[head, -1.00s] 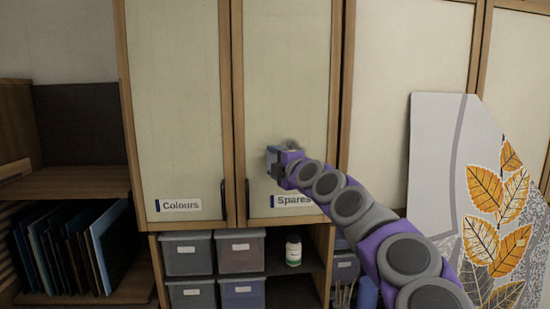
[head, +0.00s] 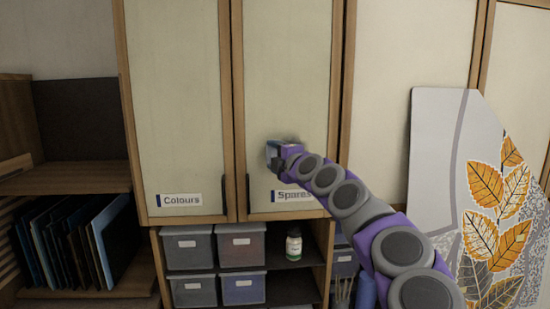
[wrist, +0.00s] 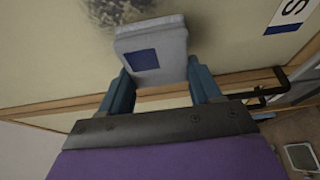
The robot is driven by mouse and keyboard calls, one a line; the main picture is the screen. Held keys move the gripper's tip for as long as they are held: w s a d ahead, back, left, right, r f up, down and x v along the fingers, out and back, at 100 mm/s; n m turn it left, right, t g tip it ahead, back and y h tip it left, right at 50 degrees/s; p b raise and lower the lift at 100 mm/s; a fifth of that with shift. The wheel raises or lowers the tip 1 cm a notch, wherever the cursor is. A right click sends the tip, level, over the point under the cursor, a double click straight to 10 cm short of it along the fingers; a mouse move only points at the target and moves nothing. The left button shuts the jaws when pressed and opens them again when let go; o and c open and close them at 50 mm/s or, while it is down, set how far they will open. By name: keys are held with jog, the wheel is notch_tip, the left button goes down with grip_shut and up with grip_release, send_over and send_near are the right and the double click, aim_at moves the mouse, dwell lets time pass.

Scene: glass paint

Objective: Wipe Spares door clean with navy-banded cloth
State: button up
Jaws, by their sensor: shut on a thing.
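The Spares door (head: 288,65) is a pale panel in a wooden frame, labelled "Spares" (head: 294,196) near its bottom. My gripper (head: 274,155) is in front of the lower middle of this door. In the wrist view, my gripper (wrist: 163,88) is shut on a pale grey folded cloth (wrist: 165,40) with a navy patch. The cloth is at the door surface; I cannot tell whether it presses on it. A dark smudge (wrist: 108,12) shows on the door beside the cloth. In the head view my gripper hides most of that spot.
The Colours door (head: 175,90) is to the left. Dark handles (head: 247,190) stick out near the doors' lower edges. A leaf-painted panel (head: 440,140) leans at the right.

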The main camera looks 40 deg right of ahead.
aim_at(308, 153)
jog(key=shift+w+d, duration=0.25)
jog(key=shift+w, duration=0.05)
jog(key=shift+d, duration=0.1)
jog(key=shift+s+d+r, duration=0.1)
jog(key=shift+s+d, duration=0.7)
jog(key=shift+d, duration=0.5)
jog(key=shift+s+d, duration=0.85)
jog(key=shift+d, duration=0.5)
jog(key=shift+s+d+r, duration=0.1)
jog(key=shift+s+d, duration=0.7)
jog(key=shift+d, duration=0.5)
jog(key=shift+s+d+f+b, duration=0.15)
jog(key=shift+d+f+b, duration=0.05)
jog(key=shift+b, duration=0.2)
